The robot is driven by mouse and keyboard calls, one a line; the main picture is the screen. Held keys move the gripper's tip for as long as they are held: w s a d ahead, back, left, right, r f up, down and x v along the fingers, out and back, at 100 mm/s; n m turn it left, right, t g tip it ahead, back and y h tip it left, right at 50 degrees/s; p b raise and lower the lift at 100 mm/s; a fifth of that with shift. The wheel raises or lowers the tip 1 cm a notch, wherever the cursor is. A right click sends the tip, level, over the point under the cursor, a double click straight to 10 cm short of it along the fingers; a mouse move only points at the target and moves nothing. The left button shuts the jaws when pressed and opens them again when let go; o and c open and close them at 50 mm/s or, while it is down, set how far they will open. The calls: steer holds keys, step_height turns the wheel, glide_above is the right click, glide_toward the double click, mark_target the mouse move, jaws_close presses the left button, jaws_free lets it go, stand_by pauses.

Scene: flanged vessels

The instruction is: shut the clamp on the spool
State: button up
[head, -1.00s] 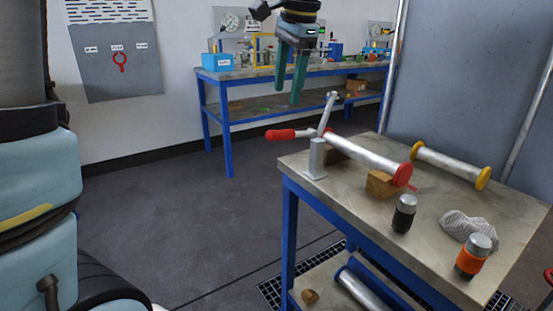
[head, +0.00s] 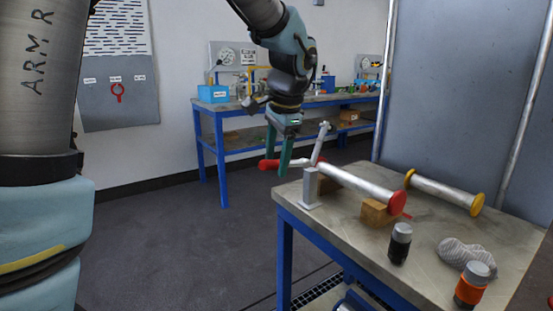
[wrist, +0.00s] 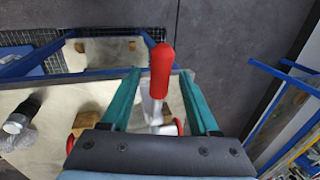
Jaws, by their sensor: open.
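The silver spool with red end flanges (head: 360,187) lies on the table, propped on a wooden block. The clamp (head: 310,190) has a grey post at the spool's far left end, with a pale metal arm (head: 322,142) sticking up. Its red handle (head: 266,164) points left past the table edge. My open gripper (head: 277,172) hangs over that edge with its green fingers pointing down at the handle. In the wrist view the red handle (wrist: 162,68) shows between the two fingers, apart from both. Whether the fingers reach down to its height is unclear.
A yellow-flanged spool (head: 445,191) lies behind. A black-and-grey canister (head: 400,243), an orange-banded canister (head: 472,284) and a striped cloth (head: 466,254) stand or lie on the near right of the table (head: 345,220). A blue bench (head: 222,160) is at the back wall.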

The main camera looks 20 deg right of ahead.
jaws_close()
stand_by(0.5)
stand_by(0.9)
